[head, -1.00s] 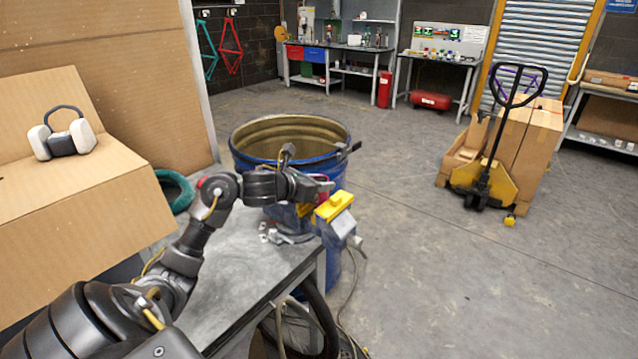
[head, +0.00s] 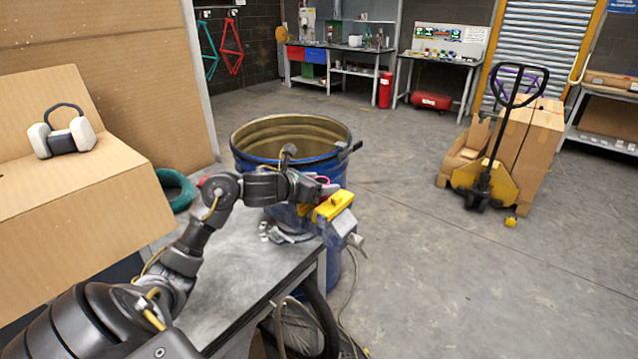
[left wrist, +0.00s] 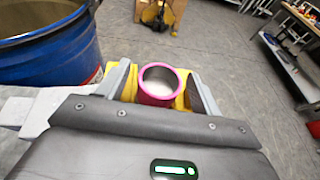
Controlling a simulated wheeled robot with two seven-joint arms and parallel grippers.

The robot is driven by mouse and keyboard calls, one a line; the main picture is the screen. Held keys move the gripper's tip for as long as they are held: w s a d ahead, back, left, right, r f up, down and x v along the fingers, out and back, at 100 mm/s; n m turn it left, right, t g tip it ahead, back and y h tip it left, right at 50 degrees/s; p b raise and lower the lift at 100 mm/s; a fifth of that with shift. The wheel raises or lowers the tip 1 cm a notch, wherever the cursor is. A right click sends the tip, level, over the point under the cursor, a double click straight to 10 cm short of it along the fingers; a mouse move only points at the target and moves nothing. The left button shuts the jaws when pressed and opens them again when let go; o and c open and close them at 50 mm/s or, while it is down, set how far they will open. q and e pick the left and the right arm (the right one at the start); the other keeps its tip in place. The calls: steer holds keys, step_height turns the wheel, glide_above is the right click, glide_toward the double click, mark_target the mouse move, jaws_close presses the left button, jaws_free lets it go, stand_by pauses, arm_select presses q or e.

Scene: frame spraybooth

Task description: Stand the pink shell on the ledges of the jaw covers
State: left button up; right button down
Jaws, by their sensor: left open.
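The pink shell (left wrist: 157,87), a short open cylinder with a pale inside, is upright between the yellow jaw covers (left wrist: 182,98) in the left wrist view. Only a bit of its pink rim (head: 323,180) shows in the head view. The yellow jaw covers (head: 331,206) sit on the vise (head: 341,225) at the table's far corner. My left gripper (head: 319,189) is open at the vise. Its fingers (left wrist: 160,88) stand apart on either side of the shell, with gaps visible. The shell's lower edge and the ledges are hidden, so I cannot tell the contact there. My right gripper is out of view.
A large blue drum (head: 290,140) stands right behind the table and vise. The grey table (head: 225,290) is mostly clear, with small metal parts near the vise. A cardboard box (head: 70,210) is at left. Open floor lies to the right.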

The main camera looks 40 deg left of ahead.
arm_select(q)
steer(key=shift+s+r, duration=0.15)
steer(key=shift+s, duration=0.3)
steer(key=p+v, duration=0.2)
steer(key=v, duration=0.8)
steer(key=shift+w+a, duration=0.1)
